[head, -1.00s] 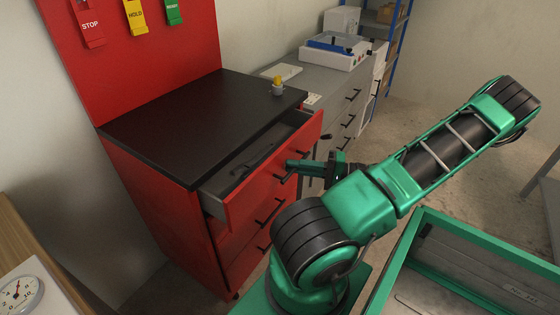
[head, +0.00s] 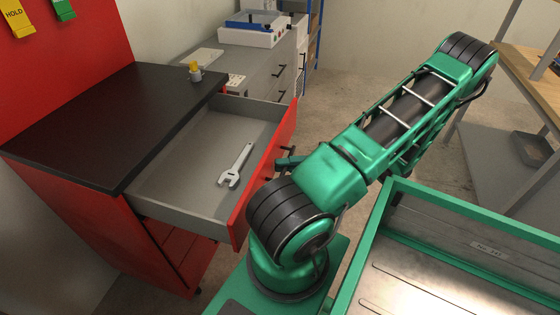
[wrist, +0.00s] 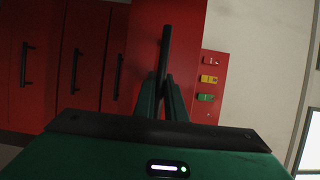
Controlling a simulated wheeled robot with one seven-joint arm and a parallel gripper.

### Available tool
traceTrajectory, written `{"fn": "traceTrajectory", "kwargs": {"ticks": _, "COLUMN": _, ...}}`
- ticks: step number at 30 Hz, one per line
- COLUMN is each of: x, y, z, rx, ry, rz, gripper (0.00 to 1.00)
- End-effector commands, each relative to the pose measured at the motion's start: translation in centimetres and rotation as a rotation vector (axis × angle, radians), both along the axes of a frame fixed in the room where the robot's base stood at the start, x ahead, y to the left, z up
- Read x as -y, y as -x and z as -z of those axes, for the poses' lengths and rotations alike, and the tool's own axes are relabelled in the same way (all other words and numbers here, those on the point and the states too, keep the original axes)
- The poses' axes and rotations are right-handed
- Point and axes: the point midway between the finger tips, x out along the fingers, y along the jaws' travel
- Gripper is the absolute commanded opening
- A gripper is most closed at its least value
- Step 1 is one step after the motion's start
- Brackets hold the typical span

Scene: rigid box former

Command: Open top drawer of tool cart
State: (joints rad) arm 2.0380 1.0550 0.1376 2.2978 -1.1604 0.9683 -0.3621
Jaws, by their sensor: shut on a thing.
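The red tool cart with a black top (head: 110,115) stands at the left in the head view. Its top drawer (head: 165,185) is pulled far out, and its grey inside shows with a wrench (head: 236,166) lying in it. In the wrist view the drawer's dark bar handle (wrist: 166,52) stands between the fingers of my gripper (wrist: 162,92), which is shut on it. In the head view my gripper (head: 287,160) is at the outer side of the red drawer front (head: 268,165), mostly hidden by my arm.
The lower drawers (head: 175,250) look shut. A grey cabinet (head: 255,68) with a white and blue device (head: 250,30) is behind. A workbench (head: 535,90) stands at the right.

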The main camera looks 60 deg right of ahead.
Motion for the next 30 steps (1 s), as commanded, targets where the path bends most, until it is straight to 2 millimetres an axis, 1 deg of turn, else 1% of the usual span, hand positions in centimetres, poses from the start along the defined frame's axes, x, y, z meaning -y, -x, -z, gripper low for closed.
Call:
{"fn": "traceTrajectory", "kwargs": {"ticks": 1, "x": -0.2, "y": 0.2, "z": 0.3, "rx": -0.009, "ry": -0.006, "rz": -0.004, "gripper": 0.0}}
{"fn": "traceTrajectory", "kwargs": {"ticks": 12, "x": -0.3, "y": 0.2, "z": 0.3, "rx": -0.009, "ry": -0.006, "rz": -0.007, "gripper": 0.0}}
{"fn": "traceTrajectory", "kwargs": {"ticks": 13, "x": -0.3, "y": 0.1, "z": 0.3, "rx": -0.009, "ry": -0.006, "rz": -0.007, "gripper": 0.13}}
{"fn": "traceTrajectory", "kwargs": {"ticks": 14, "x": -0.3, "y": 0.1, "z": 0.3, "rx": -0.01, "ry": -0.005, "rz": -0.008, "gripper": 0.2}}
{"fn": "traceTrajectory", "kwargs": {"ticks": 15, "x": -0.3, "y": 0.1, "z": 0.3, "rx": -0.009, "ry": -0.005, "rz": -0.008, "gripper": 0.29}}
{"fn": "traceTrajectory", "kwargs": {"ticks": 25, "x": -0.2, "y": 0.1, "z": 0.1, "rx": -0.004, "ry": -0.002, "rz": -0.009, "gripper": 0.29}}
{"fn": "traceTrajectory", "kwargs": {"ticks": 28, "x": 0.2, "y": 0.7, "z": 0.1, "rx": -0.002, "ry": -0.001, "rz": -0.008, "gripper": 0.29}}
{"fn": "traceTrajectory", "kwargs": {"ticks": 30, "x": 0.8, "y": 1.4, "z": 0.2, "rx": -0.004, "ry": -0.001, "rz": -0.006, "gripper": 0.29}}
